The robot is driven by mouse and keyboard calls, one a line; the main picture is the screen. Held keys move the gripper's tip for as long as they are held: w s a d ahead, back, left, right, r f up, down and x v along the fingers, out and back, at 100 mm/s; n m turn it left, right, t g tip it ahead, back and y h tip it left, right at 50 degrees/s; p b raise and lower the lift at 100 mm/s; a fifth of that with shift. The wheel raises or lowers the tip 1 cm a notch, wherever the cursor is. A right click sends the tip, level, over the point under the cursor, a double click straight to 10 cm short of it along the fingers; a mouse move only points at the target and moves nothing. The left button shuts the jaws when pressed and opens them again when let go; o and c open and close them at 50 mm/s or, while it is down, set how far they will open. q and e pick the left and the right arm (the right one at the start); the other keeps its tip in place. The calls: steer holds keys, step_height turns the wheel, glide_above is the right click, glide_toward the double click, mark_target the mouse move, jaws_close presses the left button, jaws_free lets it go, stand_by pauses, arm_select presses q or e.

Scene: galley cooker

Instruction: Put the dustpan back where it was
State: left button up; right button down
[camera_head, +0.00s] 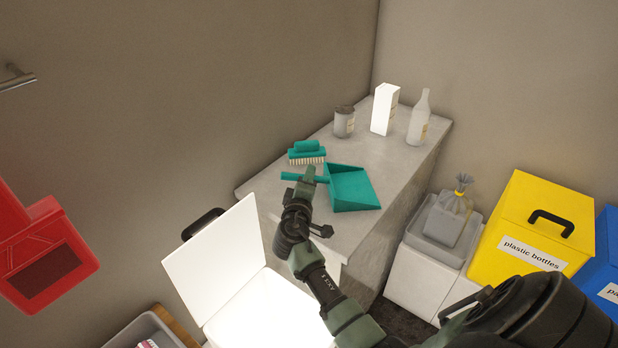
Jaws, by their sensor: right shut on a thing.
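The teal dustpan (352,188) is at the front part of the grey counter top (395,160), with its handle pointing left. My right gripper (305,179) is shut on the dustpan's handle, and its fingers hide part of it. I cannot tell whether the pan rests on the counter or is held just above it. A teal brush (307,152) with pale bristles lies just behind the handle. My left gripper is not in view.
A grey can (344,122), a white carton (385,109) and a grey bottle (419,118) stand at the counter's back. A white bin with its lid (218,262) raised stands in front. A yellow plastic bottles bin (530,222) is right. A red box (45,258) is left.

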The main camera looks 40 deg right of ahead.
steer(key=shift+f, duration=0.15)
steer(key=c, duration=1.3)
jaws_free()
steer(key=shift+r, duration=0.25)
steer(key=b+v, duration=0.1)
steer(key=v, duration=0.9)
steer(key=shift+s+a+f+b, duration=0.1)
steer(key=shift+s+a+b, duration=0.15)
steer(key=shift+s+b, duration=0.1)
steer(key=shift+s+a, duration=0.4)
steer(key=shift+a, duration=0.1)
